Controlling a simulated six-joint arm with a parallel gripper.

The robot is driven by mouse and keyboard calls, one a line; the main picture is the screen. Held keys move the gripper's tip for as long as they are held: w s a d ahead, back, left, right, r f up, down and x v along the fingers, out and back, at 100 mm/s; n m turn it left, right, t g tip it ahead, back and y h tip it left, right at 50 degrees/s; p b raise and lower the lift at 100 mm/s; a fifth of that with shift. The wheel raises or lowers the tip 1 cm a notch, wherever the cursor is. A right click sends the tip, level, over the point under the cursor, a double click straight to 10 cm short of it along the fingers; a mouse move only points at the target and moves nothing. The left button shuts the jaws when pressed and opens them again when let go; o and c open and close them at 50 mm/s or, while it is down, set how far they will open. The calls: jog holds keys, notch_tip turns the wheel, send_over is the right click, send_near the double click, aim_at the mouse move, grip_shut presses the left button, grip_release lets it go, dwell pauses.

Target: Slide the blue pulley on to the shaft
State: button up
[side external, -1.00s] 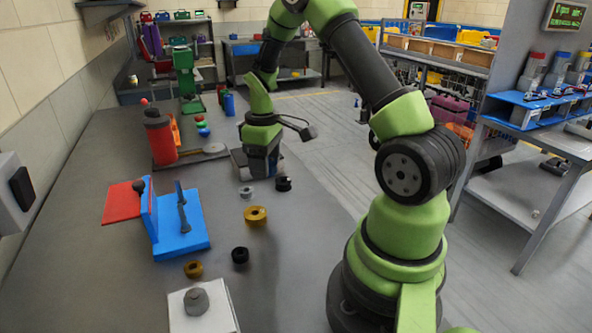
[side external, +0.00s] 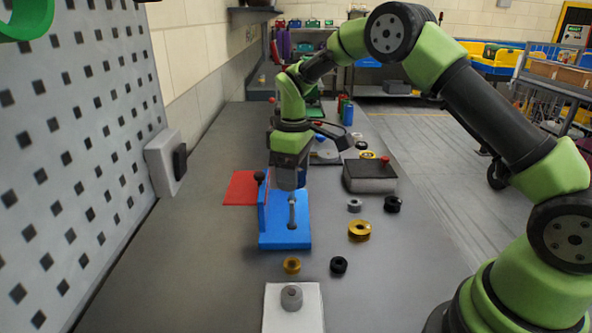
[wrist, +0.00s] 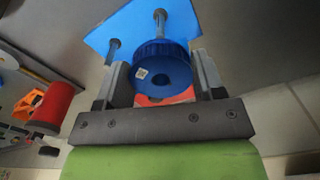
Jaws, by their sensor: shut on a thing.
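The blue pulley (wrist: 160,72) is between the two fingers of my gripper (wrist: 163,80) in the wrist view, with a white label and a central hole facing the camera. My gripper (side external: 291,180) is shut on it, over the blue fixture (side external: 290,238) in the side view. The pulley is mostly hidden there, with a dark blue edge (side external: 302,177) showing. The fixture has an upright plate and a grey post (side external: 292,211); a grey post (wrist: 160,20) also shows beyond the pulley in the wrist view. I cannot tell whether pulley and post touch.
A red plate (side external: 241,187) lies left of the fixture. A grey box with a red knob (side external: 370,177) stands to the right. Gold (side external: 359,231) and black (side external: 339,265) rings lie right and in front. A white block (side external: 293,308) with a grey knob is nearest.

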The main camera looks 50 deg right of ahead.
jog(key=shift+f, duration=2.05)
jog(key=shift+f, duration=1.2)
jog(key=o, duration=1.1)
jog(key=shift+c, duration=0.2)
notch_tip(320, 180, up, 10)
